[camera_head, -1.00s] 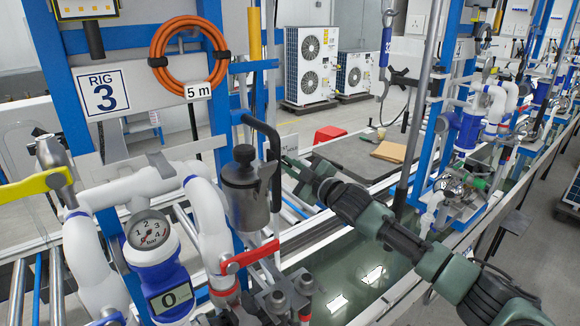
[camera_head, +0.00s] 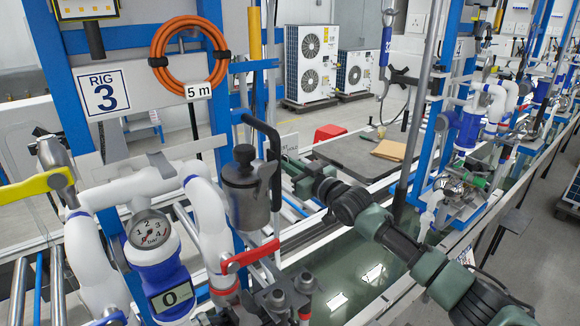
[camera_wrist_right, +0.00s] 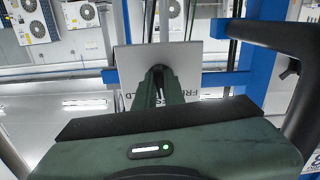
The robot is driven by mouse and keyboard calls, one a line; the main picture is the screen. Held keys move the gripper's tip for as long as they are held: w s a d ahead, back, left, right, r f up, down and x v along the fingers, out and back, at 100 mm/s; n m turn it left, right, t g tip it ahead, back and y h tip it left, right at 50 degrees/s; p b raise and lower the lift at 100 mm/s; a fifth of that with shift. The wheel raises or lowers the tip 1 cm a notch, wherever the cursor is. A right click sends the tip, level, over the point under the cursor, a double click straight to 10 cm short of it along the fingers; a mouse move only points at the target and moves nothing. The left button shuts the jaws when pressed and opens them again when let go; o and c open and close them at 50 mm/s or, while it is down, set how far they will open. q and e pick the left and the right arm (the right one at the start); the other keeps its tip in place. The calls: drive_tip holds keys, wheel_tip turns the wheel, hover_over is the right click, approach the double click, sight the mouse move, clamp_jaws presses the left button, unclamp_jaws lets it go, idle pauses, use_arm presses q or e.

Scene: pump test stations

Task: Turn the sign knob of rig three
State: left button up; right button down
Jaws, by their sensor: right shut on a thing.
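Rig three carries a white label with a large 3 (camera_head: 104,93) at the left of the head view. A small grey sign plate (camera_head: 289,145) shows beside the rig's metal canister, partly hidden. My left gripper is not in view.
The metal canister (camera_head: 246,190) with a black handle stands just left of my right gripper. White pipes, a pressure gauge (camera_head: 150,231) and a red lever (camera_head: 244,257) are in front. A water channel (camera_head: 350,275) lies below my arm. Another rig stands to the right.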

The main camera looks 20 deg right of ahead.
drive_tip(key=shift+r+m+b, duration=0.1)
drive_tip(key=shift+m+b, duration=0.35)
drive_tip(key=shift+m, duration=4.55)
drive_tip(key=c, duration=1.5)
unclamp_jaws()
drive_tip(key=b+v, duration=0.2)
drive_tip(key=v, duration=0.5)
drive_tip(key=shift+s+b, duration=0.3)
drive_tip(key=shift+s, duration=0.1)
